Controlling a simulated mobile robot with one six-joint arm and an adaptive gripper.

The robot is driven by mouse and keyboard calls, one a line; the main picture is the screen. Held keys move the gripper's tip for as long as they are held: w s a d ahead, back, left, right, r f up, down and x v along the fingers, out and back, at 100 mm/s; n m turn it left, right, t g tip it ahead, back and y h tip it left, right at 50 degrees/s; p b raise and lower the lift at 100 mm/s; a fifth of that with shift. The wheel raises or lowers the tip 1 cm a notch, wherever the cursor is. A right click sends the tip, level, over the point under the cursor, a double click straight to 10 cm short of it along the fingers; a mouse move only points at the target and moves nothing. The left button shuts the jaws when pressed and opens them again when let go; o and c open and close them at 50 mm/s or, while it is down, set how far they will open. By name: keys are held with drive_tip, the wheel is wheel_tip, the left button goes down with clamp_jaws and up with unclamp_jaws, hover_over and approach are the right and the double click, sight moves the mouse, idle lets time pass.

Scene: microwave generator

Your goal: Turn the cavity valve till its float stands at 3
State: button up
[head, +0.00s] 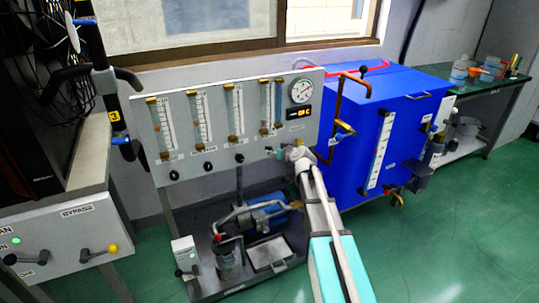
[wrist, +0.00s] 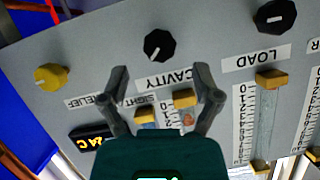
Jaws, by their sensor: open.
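The cavity valve is a black round knob (wrist: 159,45) with a white pointer mark, above its CAVITY label in the upside-down wrist view. My gripper (wrist: 161,74) is open and empty, its fingers either side of the label and short of the knob in the picture. The cavity tube's orange-red float (wrist: 188,120) shows near the low end of its scale. Its exact reading is unclear, and my gripper hides the rest of the tube. In the head view my gripper (head: 292,154) is at the lower right of the grey panel (head: 180,169) and covers the knob area.
A yellow relief knob (wrist: 51,77) and a black load knob (wrist: 275,16) flank the cavity knob. A blue-filled sight tube (wrist: 147,118) stands beside the cavity tube. A blue tank (head: 352,180) with brown pipes (head: 337,110) stands close on the right. A pump bench sits below.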

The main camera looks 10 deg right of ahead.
drive_tip(key=shift+b+x, duration=0.65)
drive_tip(key=shift+x, duration=1.65)
clamp_jaws()
drive_tip(key=shift+a+n+h, duration=0.15)
drive_tip(key=shift+n+h, duration=0.65)
drive_tip(key=shift+n, duration=0.3)
unclamp_jaws()
drive_tip(key=shift+m, duration=0.3)
